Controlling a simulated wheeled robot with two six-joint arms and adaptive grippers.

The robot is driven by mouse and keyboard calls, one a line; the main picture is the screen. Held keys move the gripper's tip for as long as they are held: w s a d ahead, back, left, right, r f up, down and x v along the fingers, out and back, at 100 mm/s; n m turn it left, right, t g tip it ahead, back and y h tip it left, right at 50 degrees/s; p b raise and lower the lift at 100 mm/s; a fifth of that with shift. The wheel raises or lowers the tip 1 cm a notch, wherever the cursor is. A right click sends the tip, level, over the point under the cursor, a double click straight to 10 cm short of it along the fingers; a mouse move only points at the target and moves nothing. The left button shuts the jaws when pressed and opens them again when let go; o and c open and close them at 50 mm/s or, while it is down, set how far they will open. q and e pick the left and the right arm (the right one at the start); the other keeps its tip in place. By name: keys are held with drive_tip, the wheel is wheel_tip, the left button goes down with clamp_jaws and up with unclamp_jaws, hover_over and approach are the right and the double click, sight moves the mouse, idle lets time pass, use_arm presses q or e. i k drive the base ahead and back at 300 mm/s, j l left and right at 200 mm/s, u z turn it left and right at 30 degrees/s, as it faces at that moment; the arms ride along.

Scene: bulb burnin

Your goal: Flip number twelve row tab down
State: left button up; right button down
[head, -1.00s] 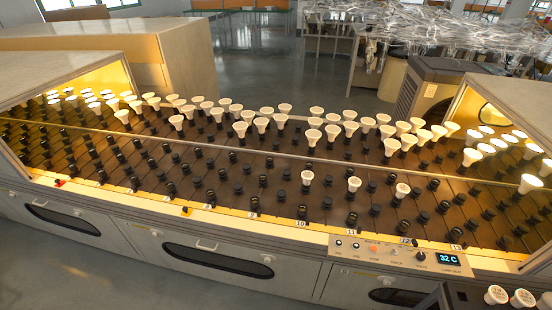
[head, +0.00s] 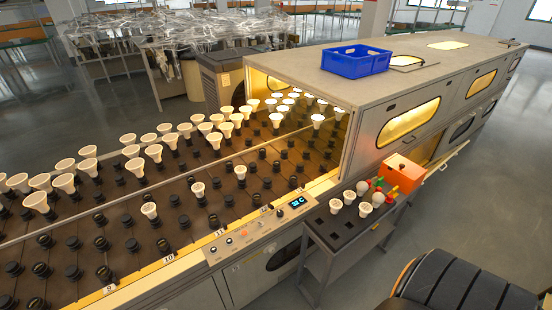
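The row labels run along the front rail of the conveyor-like rack. The number twelve label (head: 264,210) sits on the rail just behind the control panel (head: 250,236), left of its lit display (head: 297,202). Its tab is too small to make out, so I cannot tell whether it is up or down. The number eleven label (head: 220,232) and number ten label (head: 169,258) lie to its left. Neither of my grippers is in view.
White bulbs (head: 149,210) stand in some of the rack's black sockets. A black cart (head: 330,232) with several bulbs and an orange box (head: 403,174) stands right of the panel. A blue crate (head: 356,61) sits on the tunnel housing (head: 385,95).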

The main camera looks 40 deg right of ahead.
sight(264, 209)
drive_tip(key=z, duration=1.05)
